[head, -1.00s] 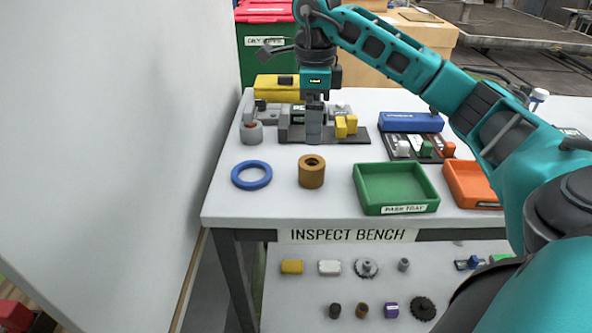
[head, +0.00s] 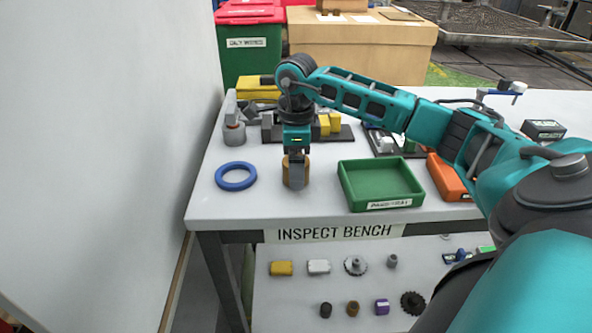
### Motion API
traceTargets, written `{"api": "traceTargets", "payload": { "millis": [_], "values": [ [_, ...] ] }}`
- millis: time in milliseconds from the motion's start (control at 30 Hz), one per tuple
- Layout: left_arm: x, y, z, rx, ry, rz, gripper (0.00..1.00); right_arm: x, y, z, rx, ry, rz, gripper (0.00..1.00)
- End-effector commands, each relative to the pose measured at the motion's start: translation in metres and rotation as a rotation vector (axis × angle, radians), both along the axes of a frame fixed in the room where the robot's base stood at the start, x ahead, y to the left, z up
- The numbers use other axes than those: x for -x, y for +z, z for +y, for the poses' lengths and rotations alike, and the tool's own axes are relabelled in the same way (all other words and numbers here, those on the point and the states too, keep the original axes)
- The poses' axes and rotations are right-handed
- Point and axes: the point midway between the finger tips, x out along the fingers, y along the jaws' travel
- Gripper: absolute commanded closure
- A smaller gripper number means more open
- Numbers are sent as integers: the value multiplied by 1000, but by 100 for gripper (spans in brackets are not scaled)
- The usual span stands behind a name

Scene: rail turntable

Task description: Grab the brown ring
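The brown ring (head: 285,173), a thick short cylinder, stands on the white bench top near its front edge. My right gripper (head: 297,182) points straight down at the ring. A grey finger covers the middle of the ring's near side, and brown shows on both sides of it. The other finger and the ring's hole are hidden, so I cannot tell whether the fingers touch or close on the ring. My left gripper is out of view.
A flat blue ring (head: 236,187) lies left of the brown ring. A green tray (head: 381,203) stands to the right, with an orange tray (head: 449,180) beyond it. A grey fixture with yellow blocks (head: 329,124) is behind. A white wall (head: 100,150) is at the left.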

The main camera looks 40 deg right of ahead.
Motion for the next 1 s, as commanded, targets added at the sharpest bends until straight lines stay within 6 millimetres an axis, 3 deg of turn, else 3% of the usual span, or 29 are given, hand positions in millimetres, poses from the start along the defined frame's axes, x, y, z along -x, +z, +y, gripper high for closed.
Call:
{"api": "traceTargets", "payload": {
  "millis": [67,167,900,1000],
  "values": [
    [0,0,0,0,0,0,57,0,0,0,0,0,0,8],
    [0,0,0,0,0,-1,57,0,0,0,0,0,0,17],
    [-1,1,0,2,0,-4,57,0,1,0,-1,0,-1,88],
    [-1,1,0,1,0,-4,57,-1,2,0,-2,0,-3,88]
  ]
}}
